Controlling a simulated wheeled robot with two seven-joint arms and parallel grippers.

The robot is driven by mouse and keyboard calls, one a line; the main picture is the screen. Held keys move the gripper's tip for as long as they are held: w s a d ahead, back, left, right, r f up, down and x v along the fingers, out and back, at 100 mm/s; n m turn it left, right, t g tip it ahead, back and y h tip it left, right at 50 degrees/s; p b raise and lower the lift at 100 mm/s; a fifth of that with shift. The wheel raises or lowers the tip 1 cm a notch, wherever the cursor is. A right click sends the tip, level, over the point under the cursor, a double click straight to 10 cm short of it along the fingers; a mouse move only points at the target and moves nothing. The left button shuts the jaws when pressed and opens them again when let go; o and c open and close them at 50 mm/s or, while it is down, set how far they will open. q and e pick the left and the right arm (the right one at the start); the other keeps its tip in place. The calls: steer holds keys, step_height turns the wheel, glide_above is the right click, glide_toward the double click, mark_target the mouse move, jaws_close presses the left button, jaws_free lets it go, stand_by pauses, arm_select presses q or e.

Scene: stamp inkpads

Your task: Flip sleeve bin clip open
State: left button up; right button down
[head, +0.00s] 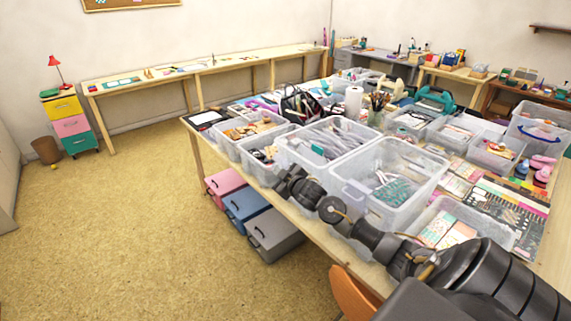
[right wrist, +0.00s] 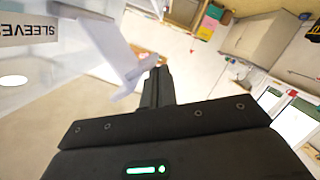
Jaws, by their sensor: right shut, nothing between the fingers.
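In the head view my right gripper (head: 281,182) is low in front of the clear bins at the table's near edge. No label is readable there. My left gripper is not in view.
A long table (head: 320,227) holds several clear bins packed close together, including a large open one (head: 412,160) beside my right arm. Pink, blue and grey boxes (head: 273,240) stand under the table.

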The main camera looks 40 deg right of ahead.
step_height(320, 180, up, 4)
steer(key=a+p, duration=0.3)
steer(key=p, duration=0.2)
steer(key=b+v, duration=0.4)
steer(key=v, duration=0.5)
steer(key=shift+s+d+f, duration=0.15)
steer(key=shift+s+f, duration=0.15)
steer(key=shift+s, duration=0.2)
steer(key=shift+f, duration=0.1)
